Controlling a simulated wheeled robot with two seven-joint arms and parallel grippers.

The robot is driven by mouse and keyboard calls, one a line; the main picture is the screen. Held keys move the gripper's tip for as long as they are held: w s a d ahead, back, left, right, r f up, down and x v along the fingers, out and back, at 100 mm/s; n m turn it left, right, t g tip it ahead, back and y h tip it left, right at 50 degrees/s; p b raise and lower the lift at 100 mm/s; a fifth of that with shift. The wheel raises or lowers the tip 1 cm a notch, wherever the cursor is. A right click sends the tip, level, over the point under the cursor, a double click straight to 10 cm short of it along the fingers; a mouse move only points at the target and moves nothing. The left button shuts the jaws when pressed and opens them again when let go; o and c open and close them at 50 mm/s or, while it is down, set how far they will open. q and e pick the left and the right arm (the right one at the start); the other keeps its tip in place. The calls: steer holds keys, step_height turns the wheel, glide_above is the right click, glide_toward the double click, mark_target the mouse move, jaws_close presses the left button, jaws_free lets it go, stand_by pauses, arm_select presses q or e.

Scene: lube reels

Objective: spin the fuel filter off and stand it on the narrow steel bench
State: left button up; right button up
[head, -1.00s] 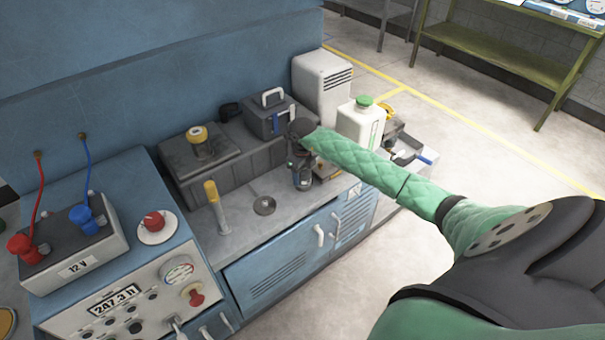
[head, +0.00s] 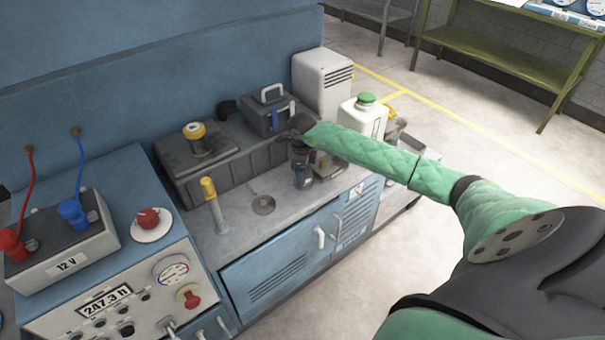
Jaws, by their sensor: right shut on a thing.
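The fuel filter (head: 302,174), a dark upright cylinder, shows below my right gripper (head: 299,143) at the machine's grey deck. The gripper is over its upper end and shut on it. My green-sleeved right arm comes in from the right and hides part of the gripper and the things behind it. I cannot tell whether the filter is still threaded on its mount. My left gripper is not in view. A grey steel table (head: 376,12) shows in part at the top, but I cannot tell whether it is the narrow steel bench.
A yellow-topped post (head: 213,205) and a dark box with a yellow cap (head: 197,150) stand left of the filter. A white jug with a green cap (head: 366,115) stands behind my arm. An olive bench (head: 500,60) stands at the upper right, with clear floor before it.

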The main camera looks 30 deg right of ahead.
steer(key=shift+f+n+b, duration=0.2)
steer(key=shift+n+b, duration=0.6)
steer(key=shift+b, duration=0.1)
steer(key=n+b, duration=0.2)
steer(key=shift+n, duration=0.4)
steer(key=shift+s+r+n+b, duration=0.1)
steer(key=shift+r+n+b, duration=0.05)
steer(key=shift+n+b, duration=0.25)
steer(key=shift+f+n+b, duration=0.2)
steer(key=shift+n+b, duration=0.6)
steer(key=shift+b, duration=0.05)
steer(key=shift+n+b, duration=0.95)
steer(key=shift+n, duration=0.25)
steer(key=shift+s+a+r+n, duration=0.1)
steer(key=shift+r+n, duration=0.05)
steer(key=shift+n, duration=0.45)
steer(key=shift+b, duration=0.3)
